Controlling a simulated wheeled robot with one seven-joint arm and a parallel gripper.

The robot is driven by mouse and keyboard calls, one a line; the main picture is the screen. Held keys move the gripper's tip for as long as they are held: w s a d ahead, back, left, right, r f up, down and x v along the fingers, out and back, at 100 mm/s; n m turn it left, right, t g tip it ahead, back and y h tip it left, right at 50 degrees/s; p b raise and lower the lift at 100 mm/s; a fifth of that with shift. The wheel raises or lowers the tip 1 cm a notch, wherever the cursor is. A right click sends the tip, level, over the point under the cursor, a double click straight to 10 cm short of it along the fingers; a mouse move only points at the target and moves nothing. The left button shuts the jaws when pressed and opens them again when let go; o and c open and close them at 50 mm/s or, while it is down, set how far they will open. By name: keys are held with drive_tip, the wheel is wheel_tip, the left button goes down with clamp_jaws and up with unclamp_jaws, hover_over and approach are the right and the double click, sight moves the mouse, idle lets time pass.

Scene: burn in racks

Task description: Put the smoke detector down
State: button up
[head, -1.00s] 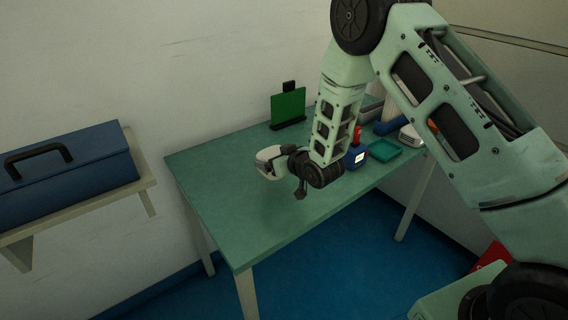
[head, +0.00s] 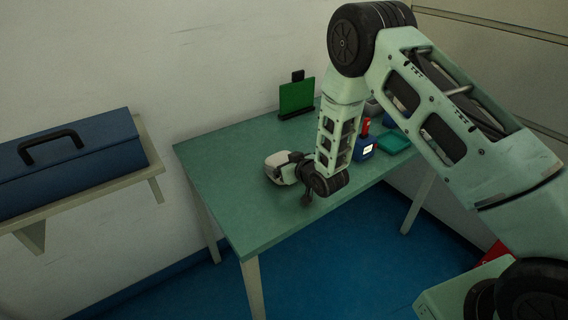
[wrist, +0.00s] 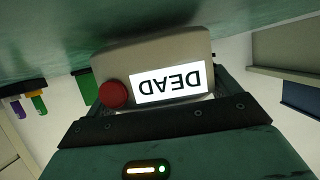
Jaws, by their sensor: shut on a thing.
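The smoke detector (head: 281,167) is a pale, rounded block in my gripper, over the green table (head: 224,203). In the wrist view the smoke detector (wrist: 196,49) shows a red round button and a white label reading "DEAD", upside down. My gripper (head: 293,167) is shut on it, with a finger on each side. The table top fills the upper part of the wrist view, close to the detector. I cannot tell whether the detector touches the table.
A green panel on a dark stand (head: 296,98) is at the table's back. A blue item with a red top (head: 363,146) and a teal tray (head: 393,142) lie to the right. A blue toolbox (head: 70,160) sits on a wall shelf. The table's left and front are clear.

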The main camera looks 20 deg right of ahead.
drive_tip(key=shift+s+f, duration=0.1)
drive_tip(key=shift+f, duration=0.15)
